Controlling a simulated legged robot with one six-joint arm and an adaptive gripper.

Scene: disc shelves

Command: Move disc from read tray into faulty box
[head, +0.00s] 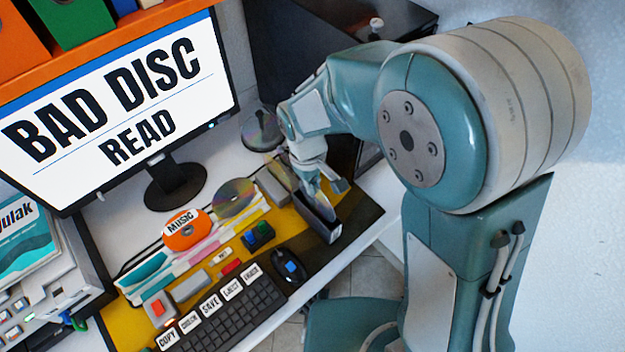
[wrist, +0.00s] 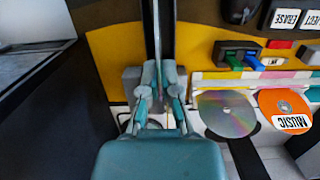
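My gripper (head: 318,190) points down at the narrow dark box (head: 325,230) near the desk's right edge. In the head view a greyish disc (head: 318,206) shows at the fingertips, its lower part inside the box. In the wrist view the fingers (wrist: 159,88) are close together on the disc's thin edge (wrist: 157,45), which stands between the dark box walls (wrist: 167,30). I take this box for the faulty box, but no label on it is readable. A grey unit (head: 273,185) sits just left of the gripper; I cannot tell whether it is the read tray.
The monitor (head: 110,110) reads "BAD DISC READ". A keyboard (head: 225,315) and mouse (head: 288,266) are in front.

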